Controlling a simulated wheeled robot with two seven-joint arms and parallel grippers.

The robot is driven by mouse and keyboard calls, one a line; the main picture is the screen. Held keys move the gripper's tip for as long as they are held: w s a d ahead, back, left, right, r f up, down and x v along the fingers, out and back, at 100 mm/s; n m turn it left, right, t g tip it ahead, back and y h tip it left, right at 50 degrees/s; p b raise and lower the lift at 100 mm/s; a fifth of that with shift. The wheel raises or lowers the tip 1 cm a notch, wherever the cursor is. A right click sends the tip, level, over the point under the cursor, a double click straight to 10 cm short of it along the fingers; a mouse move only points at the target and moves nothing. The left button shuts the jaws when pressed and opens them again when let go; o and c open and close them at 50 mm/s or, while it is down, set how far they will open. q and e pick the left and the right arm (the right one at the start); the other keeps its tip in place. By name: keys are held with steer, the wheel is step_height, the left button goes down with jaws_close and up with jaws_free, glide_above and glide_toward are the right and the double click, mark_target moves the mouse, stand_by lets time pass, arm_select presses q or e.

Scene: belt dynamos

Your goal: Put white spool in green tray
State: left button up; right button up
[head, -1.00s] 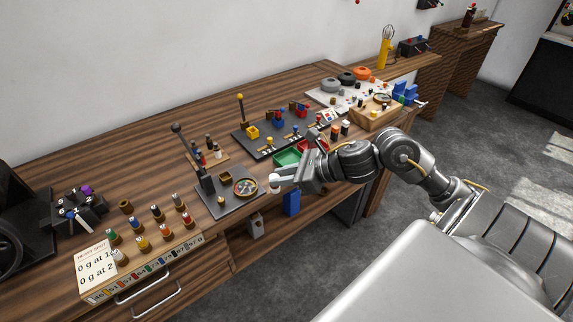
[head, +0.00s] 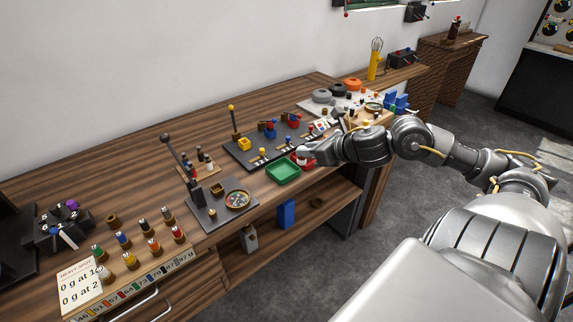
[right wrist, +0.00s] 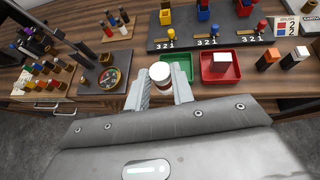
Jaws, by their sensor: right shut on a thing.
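The white spool (right wrist: 160,74) shows in the right wrist view with a round white top and a darker reddish part below it. My right gripper (right wrist: 160,88) is shut on it, with one finger on each side. In the head view my right gripper (head: 300,153) is above the red tray's near area, just right of the green tray; I cannot make out the spool clearly there. The green tray (head: 283,173) lies at the table's front edge and looks empty. It also shows in the right wrist view (right wrist: 184,60), partly hidden behind the spool and a finger. My left gripper is out of view.
A red tray (right wrist: 235,76) with a white piece in it is right of the green tray. A dark board with coloured blocks (head: 262,146) lies behind. A base with a round dial (head: 237,199) and upright lever stands left.

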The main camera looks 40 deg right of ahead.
steer(key=p+x, duration=0.1)
steer(key=x, duration=0.3)
steer(key=d+f+x, duration=0.1)
steer(key=x, duration=0.3)
steer(key=d+f+p+x, duration=0.1)
steer(key=x, duration=0.3)
steer(key=shift+s+d+p, duration=0.1)
steer(key=shift+s+p, duration=0.2)
steer(key=shift+s, duration=0.1)
steer(key=f+p, duration=0.1)
steer(key=f, duration=0.2)
steer(key=shift+w+p, duration=0.2)
steer(key=shift+p, duration=0.15)
steer(key=shift+f, duration=0.15)
